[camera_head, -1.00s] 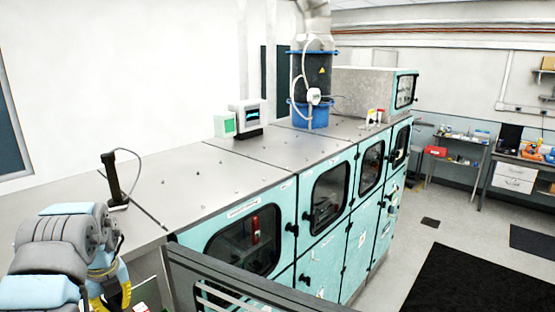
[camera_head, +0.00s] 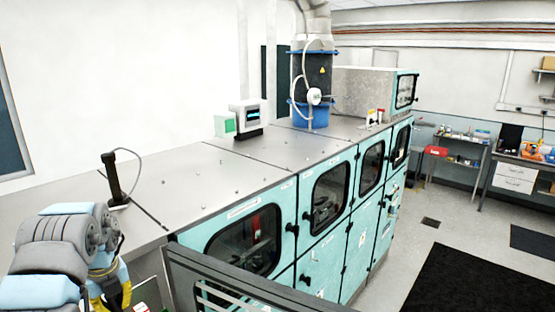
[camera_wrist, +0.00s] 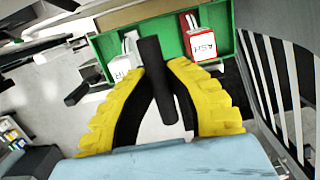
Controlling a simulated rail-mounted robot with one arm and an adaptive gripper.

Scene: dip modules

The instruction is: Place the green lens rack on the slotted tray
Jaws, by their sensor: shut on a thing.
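The green lens rack (camera_wrist: 160,45) is at the top of the wrist view, with a red module marked ASH (camera_wrist: 202,42) and a white module (camera_wrist: 122,70) in it. My gripper (camera_wrist: 160,75) has its yellow fingers closed on a black upright handle in front of the rack's middle. In the head view my gripper (camera_head: 112,290) is at the bottom left edge, and only a small bit of green and red shows beside it. I cannot make out the slotted tray for certain; pale slats (camera_wrist: 283,85) show at the right of the wrist view.
A long metal-topped cabinet (camera_head: 190,185) with teal doors runs across the head view. A black stand (camera_head: 113,180) with a cable is on its near end. A dark rail (camera_head: 235,280) lies at the bottom.

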